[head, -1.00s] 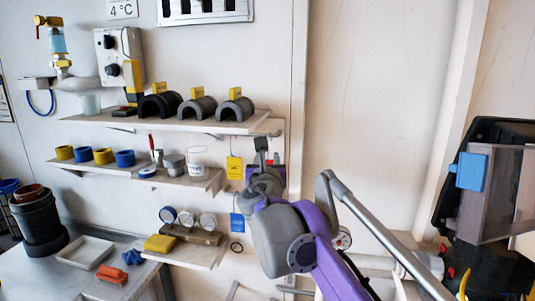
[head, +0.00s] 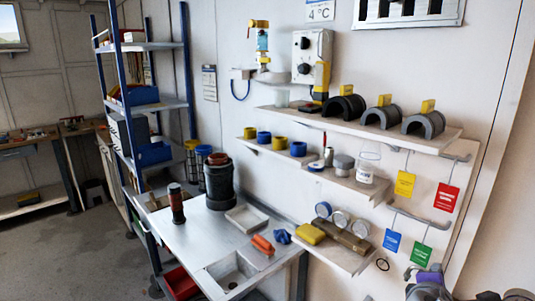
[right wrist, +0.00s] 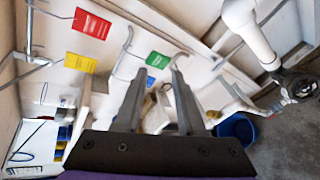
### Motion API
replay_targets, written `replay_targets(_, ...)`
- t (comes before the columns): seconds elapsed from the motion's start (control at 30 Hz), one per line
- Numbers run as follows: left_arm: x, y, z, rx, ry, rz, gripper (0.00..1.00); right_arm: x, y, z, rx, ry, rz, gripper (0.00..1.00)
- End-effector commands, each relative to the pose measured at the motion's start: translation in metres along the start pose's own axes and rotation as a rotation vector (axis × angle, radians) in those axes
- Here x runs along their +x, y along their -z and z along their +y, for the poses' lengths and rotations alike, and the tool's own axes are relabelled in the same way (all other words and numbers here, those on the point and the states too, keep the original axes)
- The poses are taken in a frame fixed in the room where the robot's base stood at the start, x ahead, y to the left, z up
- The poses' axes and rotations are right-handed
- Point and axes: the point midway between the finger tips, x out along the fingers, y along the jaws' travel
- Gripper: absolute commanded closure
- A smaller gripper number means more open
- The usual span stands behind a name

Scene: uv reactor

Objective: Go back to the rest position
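My right gripper (right wrist: 155,92) shows in the right wrist view with its two fingers apart and nothing between them. Behind the fingers are a wall rail and hanging tags. In the head view only a purple and grey part of my arm shows at the bottom right edge, and no fingertips are visible there. My left gripper is in neither view.
Shelves (head: 360,125) with grey half-pipes and small jars are on the wall. Coloured tags (head: 404,184) hang at their right. A metal table (head: 190,232) bears a black canister (head: 219,183) and a tray (head: 247,217). Open floor (head: 75,255) lies at the left.

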Motion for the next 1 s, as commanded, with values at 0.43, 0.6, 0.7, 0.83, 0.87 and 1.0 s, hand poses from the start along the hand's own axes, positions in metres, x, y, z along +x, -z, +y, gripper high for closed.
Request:
replay_targets(0.43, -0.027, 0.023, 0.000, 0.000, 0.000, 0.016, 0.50, -0.089, 0.129, -0.215, 1.122, 0.727, 0.183, 0.61)
replay_targets(0.6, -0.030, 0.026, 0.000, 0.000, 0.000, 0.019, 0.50, -0.118, 0.154, -0.247, 1.291, 0.905, 0.180, 0.61)
replay_targets(0.7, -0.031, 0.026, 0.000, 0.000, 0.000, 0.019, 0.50, -0.124, 0.159, -0.253, 1.322, 0.944, 0.176, 0.61)
replay_targets(0.83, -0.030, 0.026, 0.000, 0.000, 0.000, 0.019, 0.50, -0.124, 0.160, -0.254, 1.327, 0.949, 0.175, 0.61)
replay_targets(0.87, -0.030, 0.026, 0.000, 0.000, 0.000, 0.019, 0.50, -0.124, 0.160, -0.254, 1.327, 0.949, 0.175, 0.61)
replay_targets(1.0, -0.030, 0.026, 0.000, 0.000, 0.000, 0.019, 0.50, -0.124, 0.159, -0.254, 1.326, 0.947, 0.176, 0.61)
